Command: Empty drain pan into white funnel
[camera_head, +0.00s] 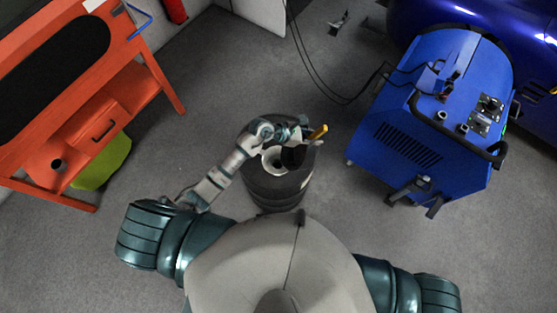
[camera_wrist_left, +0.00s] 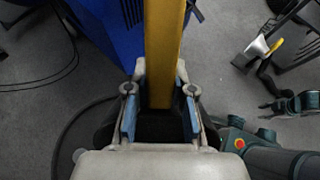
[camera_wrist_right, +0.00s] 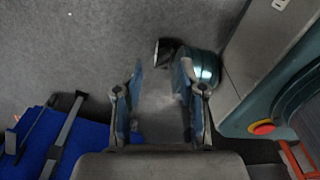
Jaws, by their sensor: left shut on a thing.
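The white funnel (camera_head: 271,159) sits on top of a dark drum (camera_head: 278,188) in the middle of the head view. My left gripper (camera_head: 308,137) is above the drum, to the right of the funnel. It is shut on the yellow handle (camera_head: 319,131), which also fills the gap between its fingers in the left wrist view (camera_wrist_left: 162,50). A black shape (camera_head: 293,157), seemingly the drain pan, hangs below the gripper and partly covers the funnel; its contents and tilt cannot be told. My right gripper (camera_wrist_right: 160,95) shows only in its wrist view, open and empty.
A blue wheeled machine (camera_head: 430,120) stands right of the drum, with cables trailing on the floor. An orange workbench (camera_head: 130,95) stands at the left, with a green container (camera_head: 105,165) under it.

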